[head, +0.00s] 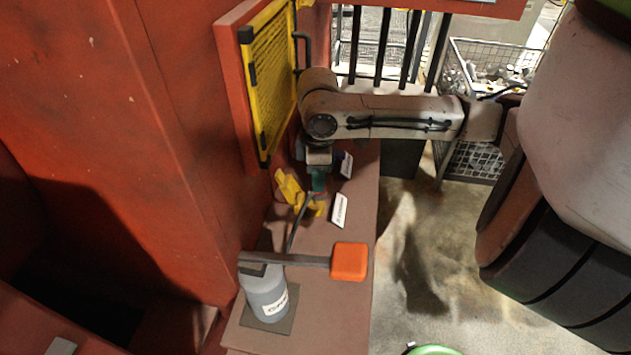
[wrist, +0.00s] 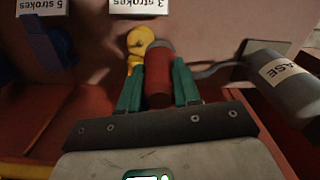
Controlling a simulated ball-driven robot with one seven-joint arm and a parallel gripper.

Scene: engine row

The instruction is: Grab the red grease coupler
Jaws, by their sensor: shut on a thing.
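The red grease coupler (wrist: 158,76) shows in the wrist view as a short red cylinder between my two green fingers. My gripper (wrist: 158,86) is shut on it, with one finger on each side. In the head view my gripper (head: 318,181) points down over the brown shelf, and I cannot make out the coupler there. A yellow fitting (wrist: 139,43) is just beyond the coupler's far end; whether they touch is unclear. A dark hose (head: 297,225) runs from near my gripper toward a grey grease canister (head: 266,293), also seen in the wrist view (wrist: 290,82).
A lever with an orange grip (head: 349,262) extends over the shelf (head: 325,290). White cards (head: 340,209) stand along its right side; the wrist view reads "3 strokes" (wrist: 139,6) and "5 strokes" (wrist: 42,7). A yellow grille (head: 270,80) and red wall (head: 190,150) bound the left. Floor is right.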

